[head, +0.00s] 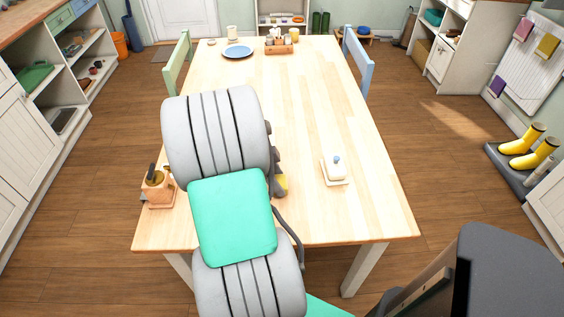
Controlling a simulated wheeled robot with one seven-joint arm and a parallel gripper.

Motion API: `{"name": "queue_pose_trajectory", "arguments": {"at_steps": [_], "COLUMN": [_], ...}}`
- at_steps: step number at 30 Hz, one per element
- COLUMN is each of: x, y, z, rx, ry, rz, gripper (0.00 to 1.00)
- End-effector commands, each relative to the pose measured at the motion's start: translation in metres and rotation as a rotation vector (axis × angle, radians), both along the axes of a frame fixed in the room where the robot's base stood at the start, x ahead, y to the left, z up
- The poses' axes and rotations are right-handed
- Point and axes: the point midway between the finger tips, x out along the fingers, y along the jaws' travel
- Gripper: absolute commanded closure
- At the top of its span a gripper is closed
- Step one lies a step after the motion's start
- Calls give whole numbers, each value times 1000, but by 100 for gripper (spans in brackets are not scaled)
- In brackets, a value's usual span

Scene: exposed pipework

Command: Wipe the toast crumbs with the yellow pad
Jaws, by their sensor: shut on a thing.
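The wooden table (330,110) fills the middle of the head view. My grey and green arm reaches over its left half and covers much of the near part. My gripper (279,176) shows only as dark parts at the right edge of my arm, low over the tabletop. It is shut on the yellow pad (283,184), of which a small yellow corner shows. I cannot tell whether the pad touches the table. No toast crumbs can be made out; the area behind my arm is hidden.
A white butter dish with a blue knob (335,171) stands right of my gripper. A terracotta holder (157,187) is at the left edge.

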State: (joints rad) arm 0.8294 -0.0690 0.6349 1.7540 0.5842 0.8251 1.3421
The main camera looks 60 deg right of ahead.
Motion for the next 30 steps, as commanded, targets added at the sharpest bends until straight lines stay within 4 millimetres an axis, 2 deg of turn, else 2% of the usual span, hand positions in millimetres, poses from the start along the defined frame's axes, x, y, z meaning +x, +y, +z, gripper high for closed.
{"name": "queue_pose_trajectory", "arguments": {"at_steps": [1, 18, 30], "x": [1, 4, 5], "y": [-2, 0, 0], "z": [15, 65, 71], "rx": [-6, -6, -6], "ry": [-6, -5, -5], "rz": [-1, 8, 10], "gripper": [82, 82, 82]}}
